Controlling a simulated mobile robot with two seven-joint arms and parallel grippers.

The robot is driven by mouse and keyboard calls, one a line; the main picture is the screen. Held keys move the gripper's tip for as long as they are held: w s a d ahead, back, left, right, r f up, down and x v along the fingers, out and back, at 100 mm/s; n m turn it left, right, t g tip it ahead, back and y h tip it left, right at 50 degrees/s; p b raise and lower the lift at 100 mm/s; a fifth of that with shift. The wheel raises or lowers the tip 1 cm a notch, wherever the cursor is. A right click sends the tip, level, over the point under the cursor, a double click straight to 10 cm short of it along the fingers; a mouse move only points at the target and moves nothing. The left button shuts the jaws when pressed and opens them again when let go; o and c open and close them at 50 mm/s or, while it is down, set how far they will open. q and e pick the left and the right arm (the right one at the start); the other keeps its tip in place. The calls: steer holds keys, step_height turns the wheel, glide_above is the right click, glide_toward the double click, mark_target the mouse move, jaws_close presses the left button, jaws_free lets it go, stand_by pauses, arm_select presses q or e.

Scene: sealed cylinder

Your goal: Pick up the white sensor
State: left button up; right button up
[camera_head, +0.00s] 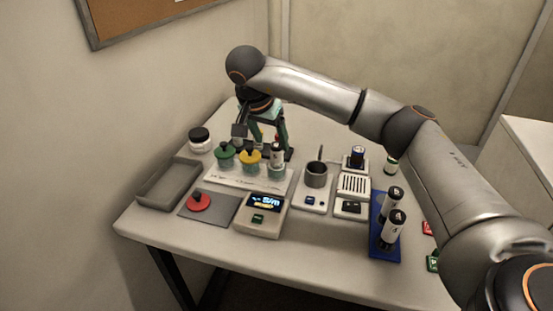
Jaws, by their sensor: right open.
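No single thing is plainly marked as the white sensor. A small white cylinder with a dark band (277,156) stands upright in the right place of a pale rack (230,178), beside a yellow-knobbed piece (250,158) and a green-knobbed piece (224,154). My right gripper (258,136) is open and points down behind the rack, close to these pieces. Its fingers partly overlap a teal and black structure, so I cannot tell whether it touches anything. My left gripper is not in view.
A white jar with black lid (200,140) and an empty grey tray (168,186) are at left. A red knob (198,202), display box (262,212), cup device (316,176) and blue holder (379,246) with cylinders occupy the front. My right arm spans the table's right side.

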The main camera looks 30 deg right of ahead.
mark_target(275, 146)
steer(key=shift+p+x, duration=0.3)
steer(key=shift+x, duration=2.75)
steer(key=shift+s+d, duration=0.15)
steer(key=shift+c, duration=0.3)
jaws_close()
